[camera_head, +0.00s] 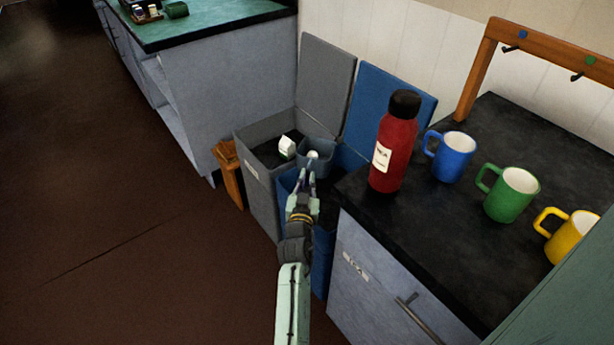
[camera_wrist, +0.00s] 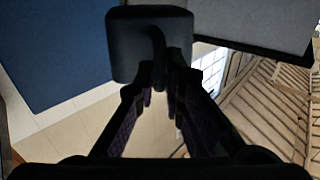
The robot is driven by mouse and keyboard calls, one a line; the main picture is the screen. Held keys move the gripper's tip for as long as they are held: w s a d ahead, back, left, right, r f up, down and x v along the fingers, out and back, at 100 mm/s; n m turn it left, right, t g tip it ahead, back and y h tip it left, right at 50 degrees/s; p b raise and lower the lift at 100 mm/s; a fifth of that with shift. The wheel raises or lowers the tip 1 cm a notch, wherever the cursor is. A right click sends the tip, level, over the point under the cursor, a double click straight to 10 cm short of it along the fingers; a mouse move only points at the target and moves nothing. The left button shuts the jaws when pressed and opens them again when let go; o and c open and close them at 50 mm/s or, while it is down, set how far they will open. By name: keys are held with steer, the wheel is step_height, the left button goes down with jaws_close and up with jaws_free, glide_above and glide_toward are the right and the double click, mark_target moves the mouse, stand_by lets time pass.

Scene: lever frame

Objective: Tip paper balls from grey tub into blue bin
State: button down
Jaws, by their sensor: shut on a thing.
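The small grey tub (camera_head: 318,145) is held at the mouths of the two bins, by the inner edge of the blue bin (camera_head: 321,262). A white paper ball (camera_head: 313,154) shows at its opening; any others are hidden. My gripper (camera_head: 309,178) is shut on the tub's near side. In the wrist view the tub (camera_wrist: 125,45) looks dark, and my fingers (camera_wrist: 158,82) close on its handle. Its opening shows in the head view, but I cannot tell its exact tilt. My arm and the tub hide much of the blue bin's mouth.
The grey bin (camera_head: 262,195) stands left of the blue bin and holds a white carton (camera_head: 287,147). Raised grey (camera_head: 325,80) and blue (camera_head: 385,100) lids stand behind. A red bottle (camera_head: 396,145) stands close right on the black counter (camera_head: 440,235), near several mugs.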

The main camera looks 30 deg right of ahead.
mark_target(325, 174)
steer(key=m+b, duration=0.1)
steer(key=m, duration=0.4)
steer(key=m+b, duration=0.2)
steer(key=m, duration=0.4)
steer(key=s+d+f+m+b, duration=0.1)
steer(key=m+b, duration=0.1)
steer(key=m, duration=0.3)
steer(key=shift+m, duration=0.4)
steer(key=shift+s+d+f+m+b, duration=0.15)
steer(key=shift+m+b, duration=0.1)
steer(key=shift+m, duration=0.25)
steer(key=shift+s+d+f+m+b, duration=0.1)
steer(key=shift+d+m+b, duration=0.1)
steer(key=shift+m, duration=0.3)
steer(key=shift+s+d+m+b, duration=0.15)
steer(key=shift+d+m+b, duration=0.2)
steer(key=shift+m, duration=0.35)
steer(key=m, duration=0.1)
steer(key=s+d+m, duration=0.1)
steer(key=m, duration=0.2)
steer(key=shift+s+d+f, duration=0.1)
steer(key=shift+s+d, duration=0.1)
steer(key=shift+d, duration=0.05)
step_height(325, 174, up, 8)
steer(key=p, duration=0.7)
